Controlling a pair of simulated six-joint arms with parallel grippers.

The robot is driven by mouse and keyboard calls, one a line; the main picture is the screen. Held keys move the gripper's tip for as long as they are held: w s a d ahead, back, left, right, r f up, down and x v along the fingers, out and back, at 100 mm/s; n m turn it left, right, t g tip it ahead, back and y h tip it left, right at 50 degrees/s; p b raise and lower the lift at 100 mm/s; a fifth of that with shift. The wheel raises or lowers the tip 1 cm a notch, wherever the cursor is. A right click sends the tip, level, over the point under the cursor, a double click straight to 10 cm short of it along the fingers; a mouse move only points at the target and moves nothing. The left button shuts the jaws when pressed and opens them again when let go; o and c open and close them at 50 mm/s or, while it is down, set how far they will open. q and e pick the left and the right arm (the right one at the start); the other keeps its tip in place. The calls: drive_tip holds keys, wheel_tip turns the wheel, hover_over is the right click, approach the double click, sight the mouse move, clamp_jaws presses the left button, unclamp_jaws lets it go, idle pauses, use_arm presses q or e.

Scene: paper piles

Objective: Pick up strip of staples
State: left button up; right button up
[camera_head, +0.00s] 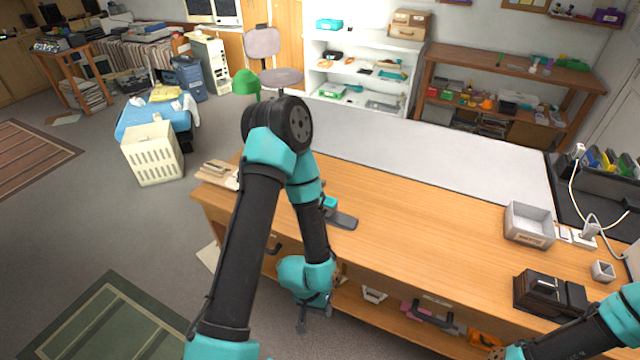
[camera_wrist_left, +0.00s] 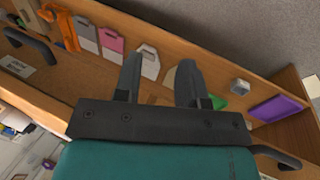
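I cannot make out a strip of staples for certain in either view. A small grey block (camera_wrist_left: 240,87) lies in the open compartment under the desk in the left wrist view; I cannot tell what it is. My left gripper (camera_head: 314,318) points down in front of the desk's front edge. In the left wrist view its two dark fingers (camera_wrist_left: 158,68) are apart with nothing between them, facing the compartment. My right arm shows at the bottom right of the head view, but its fingers are out of view.
The wooden desk (camera_head: 420,225) carries a dark and teal stapler-like object (camera_head: 341,219), a grey tray (camera_head: 529,225) and a black box (camera_head: 540,295). A purple item (camera_wrist_left: 277,108) and a pink item (camera_wrist_left: 110,40) are in the compartment. Dark handles (camera_wrist_left: 30,44) stick out from the desk front.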

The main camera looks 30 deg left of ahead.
use_arm(q)
drive_tip(key=shift+o, duration=0.2)
drive_tip(key=shift+o, duration=0.9)
